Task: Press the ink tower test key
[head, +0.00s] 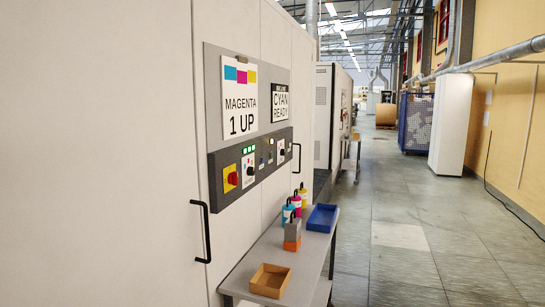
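The ink tower (140,120) is a tall pale cabinet filling the left of the head view. Its dark grey control panel (220,194) runs along the front, below a "MAGENTA 1 UP" sign (240,104) and a smaller "CYAN READY" sign (281,105). The panel bears a red rotary switch on a yellow plate (231,178), a white control plate (248,170) under green lights, small controls between, and a second white plate (281,151) farther along. The key labels are too small to read, so I cannot tell which is the test key. Neither gripper shows.
A grey bench (262,246) stands below the panel with a tan tray (270,280), a blue tray (322,218), a grey and orange block (292,236) and small coloured bottles (296,203). Black handles (205,232) stick out from the cabinet. The aisle floor (400,265) at right is clear.

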